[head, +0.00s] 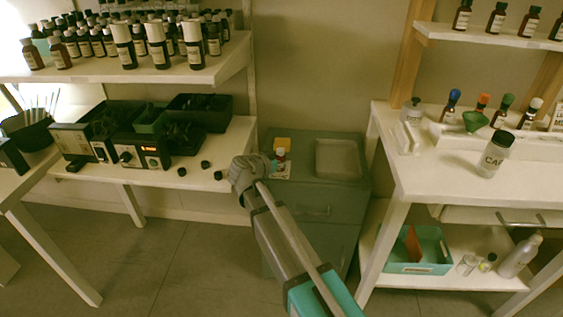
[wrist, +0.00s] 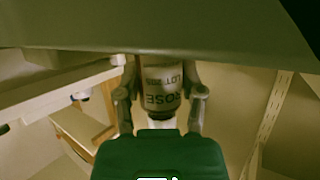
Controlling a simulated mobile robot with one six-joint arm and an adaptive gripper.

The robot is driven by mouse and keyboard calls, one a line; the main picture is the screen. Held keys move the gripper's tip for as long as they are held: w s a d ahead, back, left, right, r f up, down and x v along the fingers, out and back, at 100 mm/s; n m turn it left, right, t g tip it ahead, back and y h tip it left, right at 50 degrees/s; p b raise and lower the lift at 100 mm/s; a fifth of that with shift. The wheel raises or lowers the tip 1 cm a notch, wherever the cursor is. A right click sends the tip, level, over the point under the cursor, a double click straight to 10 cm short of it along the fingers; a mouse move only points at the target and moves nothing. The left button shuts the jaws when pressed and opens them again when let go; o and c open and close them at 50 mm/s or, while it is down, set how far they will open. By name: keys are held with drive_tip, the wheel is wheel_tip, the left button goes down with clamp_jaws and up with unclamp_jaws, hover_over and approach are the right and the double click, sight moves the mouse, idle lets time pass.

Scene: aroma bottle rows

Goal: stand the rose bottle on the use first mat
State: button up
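The rose bottle (wrist: 162,88), with a pale label reading ROSE upside down, stands between the two fingers of my gripper (wrist: 162,98) in the wrist view. The fingers lie close against both its sides. One end of the bottle meets the edge of a dark grey-green surface. In the head view my gripper (head: 250,170) is at the left side of the grey cabinet top. A small bottle with a reddish top (head: 280,154) shows just right of it; I cannot tell if it is the rose bottle. An orange patch (head: 283,142) lies behind that; its wording is unreadable.
A grey tray (head: 338,158) takes up the right of the cabinet top (head: 305,143). A white bench (head: 215,150) with black trays and small dark caps stands left. A white table (head: 430,175) with bottles stands right. Shelves of bottles hang above on both sides.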

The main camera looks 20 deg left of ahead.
drive_tip(key=o, duration=0.4)
drive_tip(key=shift+c, duration=0.2)
drive_tip(key=shift+r, duration=0.15)
drive_tip(key=shift+s+r+p, duration=0.1)
drive_tip(key=shift+s+p, duration=0.05)
drive_tip(key=shift+p, duration=0.15)
drive_tip(key=p+v, duration=0.4)
drive_tip(key=v, duration=0.7)
drive_tip(key=shift+s, duration=0.3)
drive_tip(key=shift+a+r, duration=0.1)
drive_tip(key=shift+a, duration=0.05)
